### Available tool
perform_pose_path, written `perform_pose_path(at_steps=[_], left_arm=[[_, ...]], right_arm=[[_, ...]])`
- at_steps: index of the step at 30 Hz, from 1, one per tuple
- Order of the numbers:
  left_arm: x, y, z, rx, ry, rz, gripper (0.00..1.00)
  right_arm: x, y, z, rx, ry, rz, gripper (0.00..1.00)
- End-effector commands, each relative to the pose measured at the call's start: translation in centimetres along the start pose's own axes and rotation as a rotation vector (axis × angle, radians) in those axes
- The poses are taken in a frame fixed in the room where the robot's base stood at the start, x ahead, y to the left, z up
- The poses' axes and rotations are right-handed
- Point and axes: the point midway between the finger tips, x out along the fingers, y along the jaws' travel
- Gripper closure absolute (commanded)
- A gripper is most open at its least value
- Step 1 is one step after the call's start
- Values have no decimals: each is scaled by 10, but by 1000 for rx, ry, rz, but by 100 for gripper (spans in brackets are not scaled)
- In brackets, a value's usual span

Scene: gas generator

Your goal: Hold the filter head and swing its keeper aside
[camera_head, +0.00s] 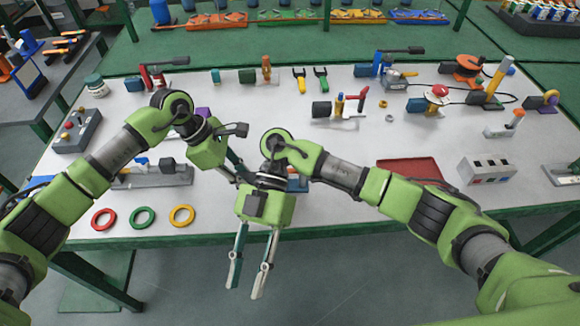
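I cannot tell for certain which fixture carries the filter head and its keeper. A blue part (297,184) shows at the table's front edge, mostly hidden behind my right wrist. My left gripper (236,172) points down and right over the front of the table. Its fingertips are partly hidden behind my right gripper, so its grasp is unclear. My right gripper (246,284) hangs in front of the table's front edge, pointing down. Its two fingers are apart with nothing between them.
The white table (240,105) holds several fixtures. Red (103,218), green (142,217) and yellow (182,215) rings lie at front left. A red tray (408,171) and a grey switch box (486,171) stand at right. The centre back has free room.

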Motion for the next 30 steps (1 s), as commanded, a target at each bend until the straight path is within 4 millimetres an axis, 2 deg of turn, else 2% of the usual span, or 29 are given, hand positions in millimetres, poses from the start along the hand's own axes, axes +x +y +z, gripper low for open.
perform_pose_path(at_steps=[1,7,12,16,18,22,26,30], left_arm=[[1,-1,0,0,1,-2,100],[1,-1,-1,0,2,-3,100],[1,-1,-1,0,2,-4,100],[1,-1,-1,0,2,-4,100],[1,-1,-1,0,2,-4,100],[2,-2,-1,-1,2,-5,100],[2,-2,-1,-1,2,-5,100],[1,-2,-1,-1,2,-5,100]], right_arm=[[-26,1,11,12,-105,28,71],[-120,0,42,83,-457,142,71],[-201,-8,49,141,-703,250,71],[-250,-16,47,177,-839,321,71],[-268,-20,45,191,-891,348,71],[-290,-25,42,208,-950,383,71],[-296,-26,43,215,-970,395,71],[-290,-24,54,216,-969,393,71]])
